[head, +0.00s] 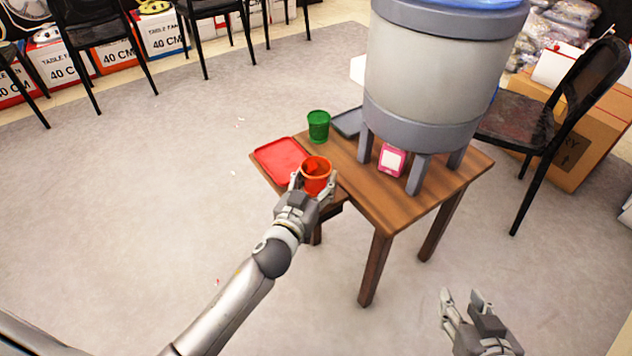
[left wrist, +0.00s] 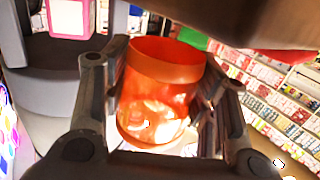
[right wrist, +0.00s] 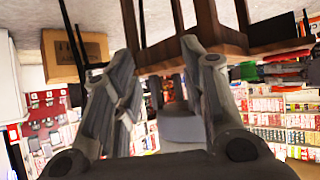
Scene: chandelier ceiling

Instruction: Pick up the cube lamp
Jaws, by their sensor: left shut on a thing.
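A small pink cube with a pale front face (head: 391,160), which looks like the cube lamp, sits on the wooden table under the large grey drum. It also shows at the top of the left wrist view (left wrist: 70,17). My left gripper (head: 314,187) is shut on an orange cup (head: 317,168), with its fingers on either side; the cup (left wrist: 160,85) also shows between the fingers in the left wrist view. My right gripper (head: 463,299) is open and empty, low and to the right of the table. Its spread fingers also show in the right wrist view (right wrist: 157,65).
The grey drum (head: 435,70) stands on legs around the pink cube. A red tray (head: 278,158), a green cup (head: 318,125) and a dark tray (head: 347,122) lie to its left. A black chair (head: 520,122) stands right of the table. Open floor lies in front.

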